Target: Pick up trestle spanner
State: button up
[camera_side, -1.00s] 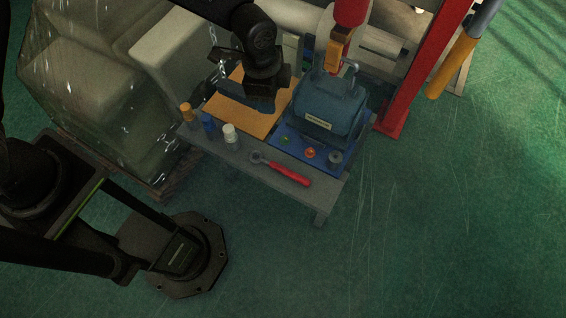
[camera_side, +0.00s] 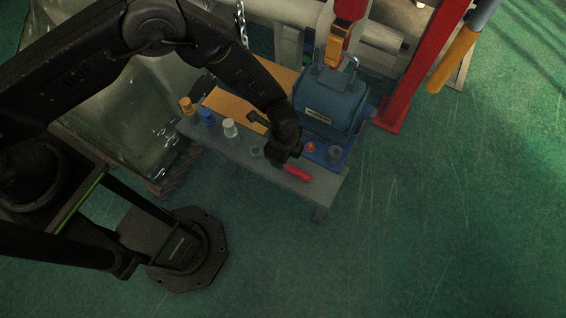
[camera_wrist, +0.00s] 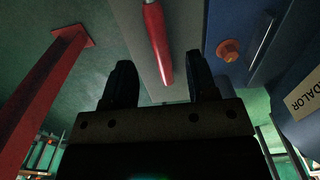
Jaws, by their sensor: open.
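The spanner (camera_side: 297,173) lies on the grey trestle table near its front edge. Its red handle shows in the side view, and its grey ring end (camera_side: 257,152) shows to the left. My gripper (camera_side: 285,158) is over the spanner's middle and hides it in the side view. In the wrist view the red handle of the spanner (camera_wrist: 158,42) runs between my open fingers (camera_wrist: 160,82), ahead of them and touching neither as far as I can see. My gripper is open and empty.
Orange, blue and white bottles (camera_side: 230,128) stand at the left. A red post (camera_side: 412,80) rises at the right.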

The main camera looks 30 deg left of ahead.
jog(key=shift+f, duration=2.75)
jog(key=shift+c, duration=0.3)
grip_shut()
jog(key=shift+r, duration=0.1)
